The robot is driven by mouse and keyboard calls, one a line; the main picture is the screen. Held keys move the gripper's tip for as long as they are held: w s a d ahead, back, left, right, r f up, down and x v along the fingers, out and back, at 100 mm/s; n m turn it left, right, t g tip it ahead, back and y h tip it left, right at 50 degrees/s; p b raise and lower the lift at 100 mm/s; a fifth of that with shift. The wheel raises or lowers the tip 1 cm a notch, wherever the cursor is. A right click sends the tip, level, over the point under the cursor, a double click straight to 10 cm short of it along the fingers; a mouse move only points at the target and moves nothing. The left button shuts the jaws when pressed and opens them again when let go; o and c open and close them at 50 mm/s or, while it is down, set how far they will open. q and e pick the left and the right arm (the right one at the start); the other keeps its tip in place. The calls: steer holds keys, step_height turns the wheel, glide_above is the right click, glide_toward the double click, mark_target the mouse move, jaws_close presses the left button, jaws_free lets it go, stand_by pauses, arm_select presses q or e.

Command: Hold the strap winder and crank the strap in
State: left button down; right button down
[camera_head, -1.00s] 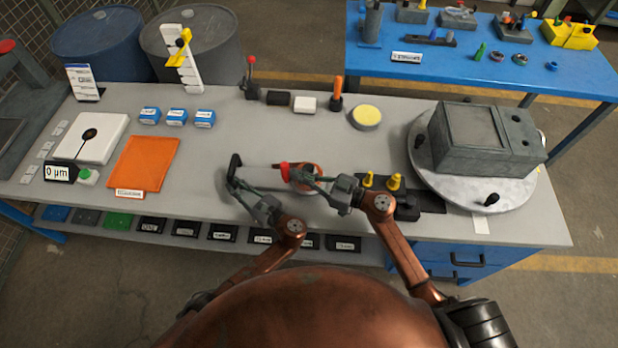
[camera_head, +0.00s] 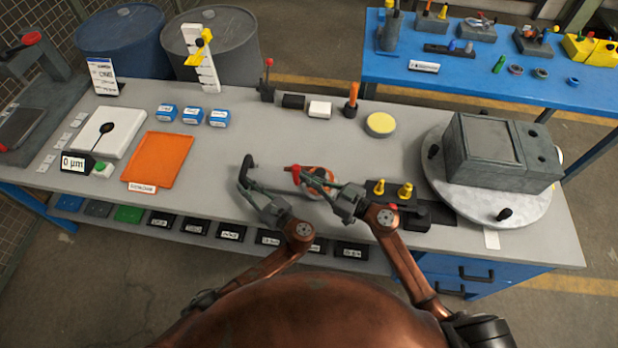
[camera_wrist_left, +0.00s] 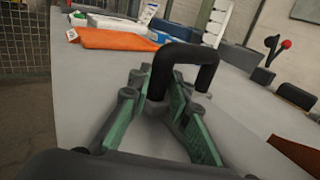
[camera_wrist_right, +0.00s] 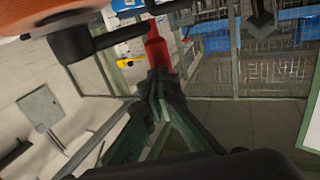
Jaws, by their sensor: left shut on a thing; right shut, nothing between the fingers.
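The strap winder has an orange-and-white drum (camera_head: 318,181) on the grey table in front of me. A black bar handle (camera_head: 245,170) stands to its left. My left gripper (camera_head: 250,187) is shut on this handle; in the left wrist view the fingers close around one leg of the black handle (camera_wrist_left: 190,52). A red crank knob (camera_head: 291,168) lies at the drum's left side. My right gripper (camera_head: 307,177) is shut and empty, its tips right at the red knob, which also shows in the right wrist view (camera_wrist_right: 157,49). Whether they touch is unclear.
A dark block with yellow knobs (camera_head: 404,190) is just right of my right gripper. A grey box on a round turntable (camera_head: 502,217) fills the right end. An orange tray (camera_head: 158,161) lies left. A yellow-topped disc (camera_head: 380,124) is behind. Table between tray and handle is clear.

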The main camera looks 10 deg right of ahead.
steer(key=shift+a, duration=0.1)
steer(key=shift+w+a+r+m+t+h, duration=0.1)
steer(key=shift+w+a+m+t+h, duration=0.3)
steer(key=shift+w, duration=0.25)
steer(key=shift+w+a+m+t+h, duration=0.3)
steer(key=shift+w+a+t+h, duration=0.15)
steer(key=shift+w, duration=0.15)
steer(key=shift+w+a, duration=0.1)
steer(key=s+a+v, duration=0.2)
steer(key=v, duration=1.1)
steer(key=shift+s, duration=0.35)
steer(key=c, duration=2.7)
jaws_free()
steer(key=shift+a, duration=0.1)
